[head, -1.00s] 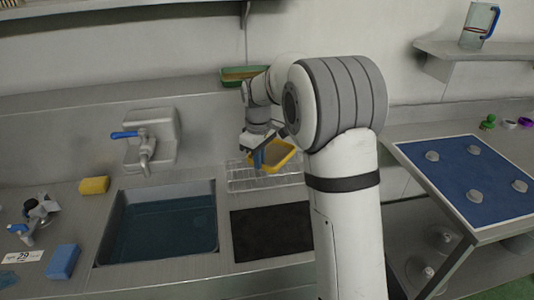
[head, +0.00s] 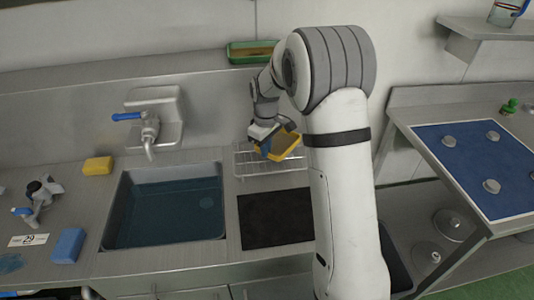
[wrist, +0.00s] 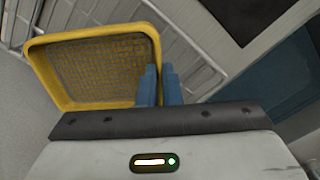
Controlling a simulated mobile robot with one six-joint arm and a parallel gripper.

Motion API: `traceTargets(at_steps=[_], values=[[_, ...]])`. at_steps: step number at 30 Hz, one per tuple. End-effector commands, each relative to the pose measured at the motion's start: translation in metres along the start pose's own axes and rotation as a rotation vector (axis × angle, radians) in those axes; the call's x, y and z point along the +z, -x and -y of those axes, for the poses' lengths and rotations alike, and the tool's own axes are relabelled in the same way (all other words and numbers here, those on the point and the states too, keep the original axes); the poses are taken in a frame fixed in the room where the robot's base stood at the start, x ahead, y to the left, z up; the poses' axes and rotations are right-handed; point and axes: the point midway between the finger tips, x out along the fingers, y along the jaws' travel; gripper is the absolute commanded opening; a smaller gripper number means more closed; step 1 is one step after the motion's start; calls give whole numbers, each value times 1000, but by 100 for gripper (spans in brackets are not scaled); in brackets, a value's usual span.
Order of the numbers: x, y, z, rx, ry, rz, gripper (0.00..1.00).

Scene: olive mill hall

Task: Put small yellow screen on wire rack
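The small yellow screen (head: 281,148), a yellow frame with a mesh, is held by my gripper (head: 267,150) over the wire rack (head: 246,165) in the head view. In the wrist view the screen (wrist: 95,65) is tilted, with one side of its rim between the two blue fingertips of my gripper (wrist: 161,85), which is shut on it. Bars of the wire rack (wrist: 190,48) show behind the screen. I cannot tell whether the screen touches the rack. My arm hides part of the rack's right side.
A water-filled sink (head: 170,210) lies left of the rack, with a black mat (head: 275,218) in front of it. A yellow sponge (head: 97,166) and a blue sponge (head: 68,245) lie left of the sink. A green tray (head: 252,58) sits on the ledge behind.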

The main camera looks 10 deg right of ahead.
Motion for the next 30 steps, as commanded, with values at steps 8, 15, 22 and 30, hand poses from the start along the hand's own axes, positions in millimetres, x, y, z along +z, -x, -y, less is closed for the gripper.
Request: traceTargets(at_steps=[8,15,22,30], values=[[-1,-26,0,1,1,-1,0],[-1,-29,1,0,2,0,0],[-1,-28,1,0,2,0,21],[-1,-28,1,0,3,0,27]])
